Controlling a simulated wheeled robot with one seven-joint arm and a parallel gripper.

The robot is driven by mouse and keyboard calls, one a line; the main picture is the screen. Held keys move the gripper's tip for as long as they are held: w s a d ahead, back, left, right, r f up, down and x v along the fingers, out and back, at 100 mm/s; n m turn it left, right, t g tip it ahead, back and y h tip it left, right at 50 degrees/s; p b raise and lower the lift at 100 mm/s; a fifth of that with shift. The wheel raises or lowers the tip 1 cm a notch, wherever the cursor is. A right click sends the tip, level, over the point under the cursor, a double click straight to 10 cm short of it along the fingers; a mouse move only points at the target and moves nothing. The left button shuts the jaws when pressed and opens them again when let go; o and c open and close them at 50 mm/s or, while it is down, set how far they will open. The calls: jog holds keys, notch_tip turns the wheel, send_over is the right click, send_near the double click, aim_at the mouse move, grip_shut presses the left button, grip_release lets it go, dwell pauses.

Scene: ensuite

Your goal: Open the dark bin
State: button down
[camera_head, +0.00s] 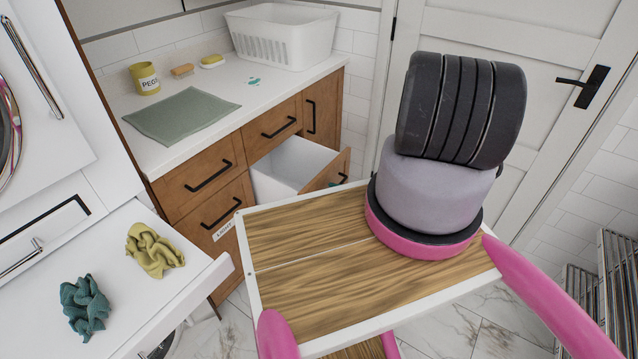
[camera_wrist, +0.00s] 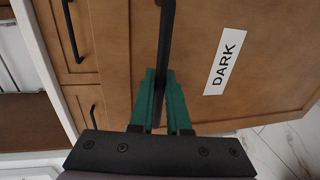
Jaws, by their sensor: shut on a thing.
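The dark bin (camera_wrist: 205,25) has a brown wooden front with a white DARK label and a black upright-looking bar handle (camera_wrist: 166,45) in the wrist view. My gripper (camera_wrist: 159,85) has its green fingers on both sides of this handle and is shut on it. In the head view, one lower wooden front of the cabinet stands pulled out, with a white bin interior (camera_head: 292,160) showing behind it; its label cannot be read there. My arm and my wooden top hide most of that front, and my gripper does not show clearly.
The wooden cabinet (camera_head: 205,170) has other closed fronts with black handles, one labelled LIGHT. On its counter are a white basket (camera_head: 275,40), a yellow cup (camera_head: 145,78) and a green cloth (camera_head: 180,115). Crumpled cloths lie on a white surface at left. A door stands at right.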

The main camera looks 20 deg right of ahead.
jog(key=f+v, duration=0.1)
jog(key=v, duration=0.5)
jog(key=shift+s+d, duration=0.2)
jog(key=shift+s, duration=0.15)
jog(key=shift+f, duration=0.1)
jog(key=c, duration=0.9)
grip_release()
jog(key=v, duration=1)
jog(key=shift+s+d, duration=0.25)
jog(key=shift+s, duration=0.05)
